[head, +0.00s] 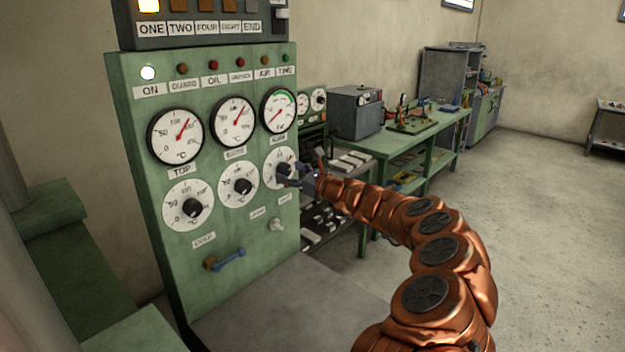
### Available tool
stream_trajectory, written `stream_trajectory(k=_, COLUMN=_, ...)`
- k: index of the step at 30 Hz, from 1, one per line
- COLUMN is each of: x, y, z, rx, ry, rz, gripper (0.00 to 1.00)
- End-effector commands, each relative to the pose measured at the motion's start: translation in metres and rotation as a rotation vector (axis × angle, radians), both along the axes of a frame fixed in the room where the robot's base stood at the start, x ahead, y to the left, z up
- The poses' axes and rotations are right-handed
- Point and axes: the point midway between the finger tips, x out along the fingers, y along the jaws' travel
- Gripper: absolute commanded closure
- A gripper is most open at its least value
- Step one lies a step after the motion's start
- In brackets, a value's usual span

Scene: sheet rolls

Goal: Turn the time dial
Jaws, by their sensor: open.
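A green upright control panel (135,95) stands at the left, with three gauges above three white dials with black knobs. The rightmost lower dial (272,158) has a white face and a black knob; I take it as the time dial, but its label is too small to read surely. My gripper (291,177) is open at this dial, its fingers overlapping the dial's right and lower part. I cannot tell whether the fingers touch the knob. My orange arm reaches in from the lower right.
The left lower dial (178,212) and middle lower dial (230,192) are beside it. A green workbench (395,141) with a grey box (352,112) stands behind. The floor at right is clear.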

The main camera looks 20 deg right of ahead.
Motion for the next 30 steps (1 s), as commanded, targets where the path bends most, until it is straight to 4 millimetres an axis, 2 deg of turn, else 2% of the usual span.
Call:
stream_trajectory(k=21, x=-0.072, y=-0.033, z=0.002, rx=-0.001, ry=-0.003, rz=-0.004, gripper=0.32)
stream_trajectory(k=30, x=-0.093, y=-0.041, z=0.002, rx=-0.001, ry=-0.003, rz=-0.003, gripper=0.32)
